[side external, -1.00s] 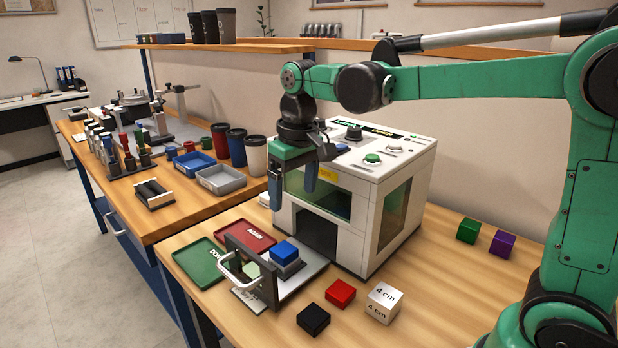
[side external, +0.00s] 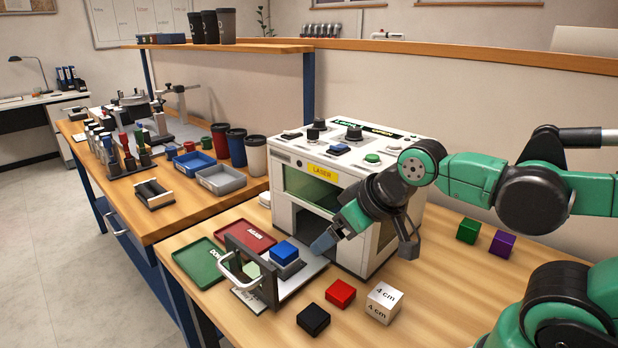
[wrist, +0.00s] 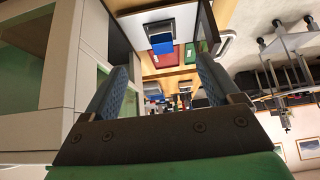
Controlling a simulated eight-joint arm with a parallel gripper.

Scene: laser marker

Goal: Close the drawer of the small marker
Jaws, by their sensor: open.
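The small marker (side external: 322,172) is a white box with a yellow "LASER" label and a dark opening low in its front. Its drawer (side external: 309,272) is pulled out, with an upright dark front panel and a white handle (side external: 232,272). A blue block (side external: 284,251) sits on a grey holder on the drawer. My gripper (side external: 325,243) is low beside the marker's front right corner, close to the drawer's right side; contact cannot be told. In the wrist view my gripper (wrist: 160,85) has its two fingers apart, nothing between them, with the drawer (wrist: 153,15) beyond.
Red (side external: 246,237) and green (side external: 203,262) trays lie left of the drawer. Black (side external: 313,319), red (side external: 340,293) and white (side external: 383,303) blocks lie at its right. Green (side external: 468,230) and purple (side external: 502,243) blocks are farther right. The bench front edge is near the handle.

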